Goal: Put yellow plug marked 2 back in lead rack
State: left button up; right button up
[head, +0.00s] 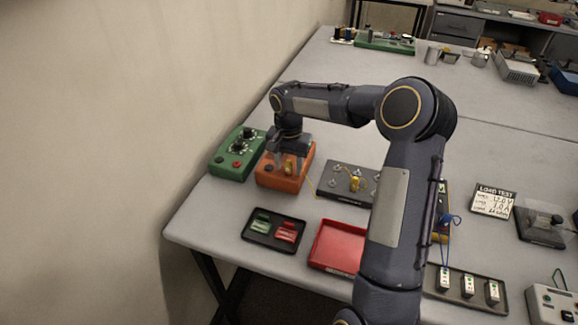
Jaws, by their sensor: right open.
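My right gripper (289,166) points down over the orange box (270,179) at the left of the table. Its jaws are open around or just above a small yellow plug (289,169) on that box; contact cannot be told. Another yellow piece (356,185) stands on a dark plate (336,190) with several metal posts, to the right. The number 2 is too small to read on either. An upright board (442,228) with a blue lead and some yellow is partly hidden behind my right arm; I cannot tell whether it is the lead rack. My left gripper is out of view.
A green box (232,167) with knobs stands left of the orange box. A black tray (250,238) with green and red pieces and a red tray (335,262) lie in front. A black tray (478,302) holds white blocks. The table's far middle is clear.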

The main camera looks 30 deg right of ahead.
aim_at(289, 160)
jog(key=shift+c, duration=0.4)
dwell(0.3)
grip_shut()
jog(key=shift+r, duration=0.2)
jog(key=shift+r+p, duration=2.1)
jog(key=shift+r, duration=0.75)
jog(key=s+d+f, duration=0.1)
jog(key=s+d, duration=0.3)
jog(key=d, duration=0.5)
jog(key=s+d+f, duration=0.1)
jog(key=s+d, duration=0.3)
jog(key=d, duration=0.6)
jog(key=shift+s, duration=0.1)
